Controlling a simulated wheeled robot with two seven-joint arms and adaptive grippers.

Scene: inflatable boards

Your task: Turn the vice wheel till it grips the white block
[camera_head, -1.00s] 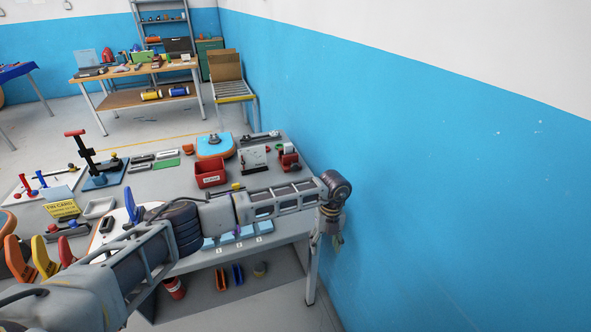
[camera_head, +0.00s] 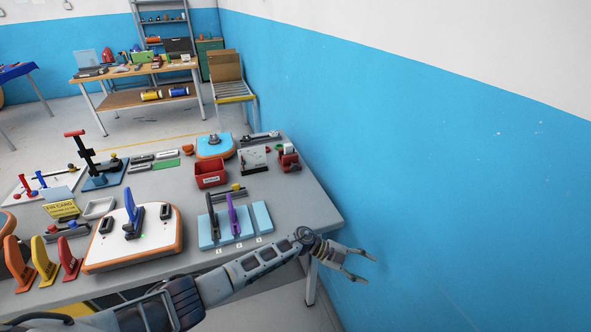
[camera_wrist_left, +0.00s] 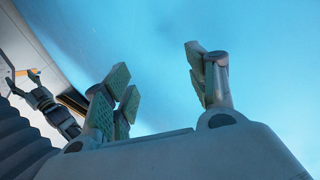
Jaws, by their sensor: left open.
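A small red vice (camera_head: 288,158) stands at the far right corner of the grey table in the head view. It is too small there to make out its wheel or its jaw gap, and I cannot tell the white block apart for sure. My left gripper (camera_head: 368,268) is open and empty. It is past the table's right edge, beside the blue wall, well nearer to me than the vice. In the left wrist view its fingers (camera_wrist_left: 164,90) stand apart with only blue wall between them. What looks like my other arm (camera_wrist_left: 45,100) shows small at that view's left.
On the grey table (camera_head: 305,205), a red bin (camera_head: 210,173), a white panel (camera_head: 252,158) and a blue numbered board (camera_head: 235,228) with a purple handle stand near the vice. A white board with a blue lever (camera_head: 133,215) is nearer left. The blue wall (camera_head: 430,190) closes the right side.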

